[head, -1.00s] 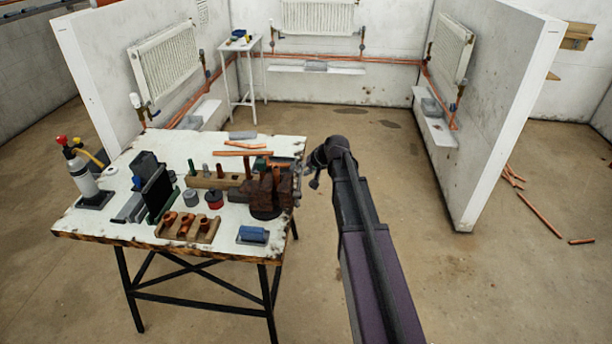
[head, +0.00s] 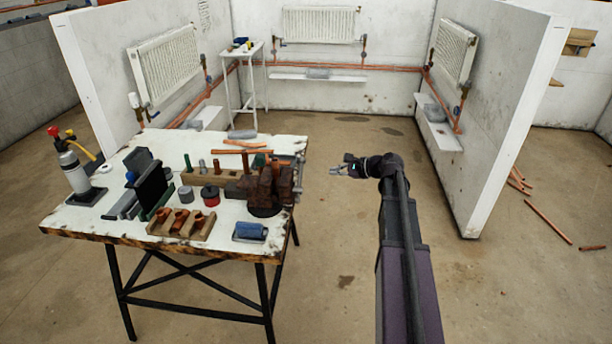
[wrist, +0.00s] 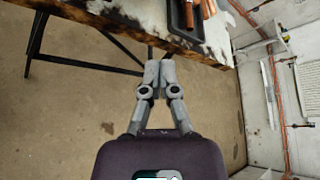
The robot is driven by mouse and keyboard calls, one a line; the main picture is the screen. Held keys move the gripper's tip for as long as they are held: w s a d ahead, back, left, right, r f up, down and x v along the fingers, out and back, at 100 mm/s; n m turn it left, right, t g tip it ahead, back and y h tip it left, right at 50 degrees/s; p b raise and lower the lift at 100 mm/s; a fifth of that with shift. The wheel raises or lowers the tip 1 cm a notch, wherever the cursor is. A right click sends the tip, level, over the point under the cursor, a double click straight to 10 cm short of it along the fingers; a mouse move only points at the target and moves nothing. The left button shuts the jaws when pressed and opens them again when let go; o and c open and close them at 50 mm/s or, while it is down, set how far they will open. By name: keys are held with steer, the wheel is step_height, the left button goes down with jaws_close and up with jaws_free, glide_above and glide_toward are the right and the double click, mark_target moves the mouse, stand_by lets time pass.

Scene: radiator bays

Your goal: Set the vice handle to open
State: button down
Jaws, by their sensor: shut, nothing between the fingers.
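The rusty brown vice (head: 265,190) stands at the right edge of the white-topped workbench (head: 120,222). A thin grey part, probably its handle (head: 299,178), shows at the vice's right side by the bench edge; it is too small to tell its setting. My gripper (head: 335,169) is to the right of the vice, over open floor, with a clear gap between them. In the wrist view its fingers (wrist: 158,62) are together with nothing between them, near the bench edge. The vice cannot be made out in the wrist view.
The bench also holds a wooden rack with copper fittings (head: 180,224), a blue item (head: 250,231), a gas torch (head: 73,165) and copper pipe (head: 241,151). White partition walls (head: 515,115) stand on both sides.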

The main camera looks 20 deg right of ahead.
mark_target(299, 180)
stand_by(0.4)
steer(key=b+x, duration=0.4)
steer(key=x, duration=0.6)
steer(key=shift+s+a+r+p, duration=0.4)
steer(key=shift+s+r+p, duration=0.1)
steer(key=shift+r+p, duration=0.35)
steer(key=shift+s+a+r+p, duration=0.4)
steer(key=shift+s+r+p, duration=0.1)
steer(key=shift+r+p, duration=0.3)
